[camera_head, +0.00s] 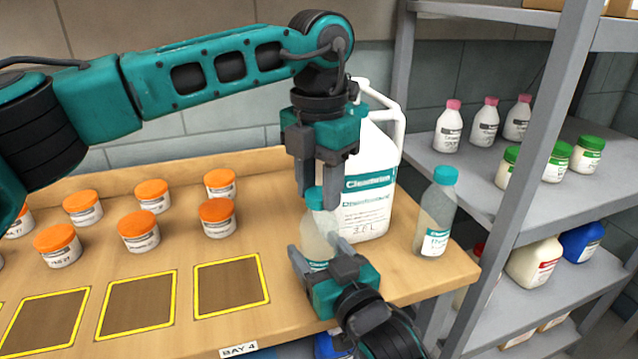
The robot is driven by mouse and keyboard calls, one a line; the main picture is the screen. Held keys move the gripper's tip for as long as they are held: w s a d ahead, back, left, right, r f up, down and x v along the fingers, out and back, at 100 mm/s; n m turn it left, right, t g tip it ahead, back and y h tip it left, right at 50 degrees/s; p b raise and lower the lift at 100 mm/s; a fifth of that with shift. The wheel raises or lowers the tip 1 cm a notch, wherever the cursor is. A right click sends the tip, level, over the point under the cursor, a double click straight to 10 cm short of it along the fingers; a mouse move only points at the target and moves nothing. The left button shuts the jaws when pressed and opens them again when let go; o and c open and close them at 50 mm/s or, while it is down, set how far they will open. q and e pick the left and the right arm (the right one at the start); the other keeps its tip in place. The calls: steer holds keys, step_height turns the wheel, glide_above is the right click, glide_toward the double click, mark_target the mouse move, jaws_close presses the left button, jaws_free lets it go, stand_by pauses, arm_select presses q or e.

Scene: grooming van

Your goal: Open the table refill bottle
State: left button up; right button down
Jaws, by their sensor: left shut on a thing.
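A small translucent bottle with a teal cap, the refill bottle (317,238), stands upright on the wooden table in front of a large white jug. My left gripper (318,190) comes down from above and is shut on the bottle's teal cap, its fingers at the cap's sides. My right gripper (322,253) reaches in from the lower right, with its fingers on both sides of the bottle's body at about its width, and looks shut on it. The fingers hide part of the bottle and its label. The cap appears to sit on the bottle's neck.
The white jug (368,190) stands close behind. A similar teal-capped bottle (436,212) stands near the table's right edge. Several orange-lidded jars (139,231) stand at left, behind empty yellow-bordered squares (231,286). A grey shelf (490,190) with bottles and jars is at right.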

arm_select(q)
steer(key=n, duration=0.5)
steer(key=shift+n, duration=0.4)
steer(key=n, duration=0.5)
steer(key=shift+n, duration=0.3)
steer(key=n, duration=0.9)
steer(key=shift+r+n, duration=0.1)
steer(key=shift+n, duration=0.2)
steer(key=shift+r, duration=0.15)
steer(key=shift+r, duration=0.95)
steer(key=shift+r, duration=0.1)
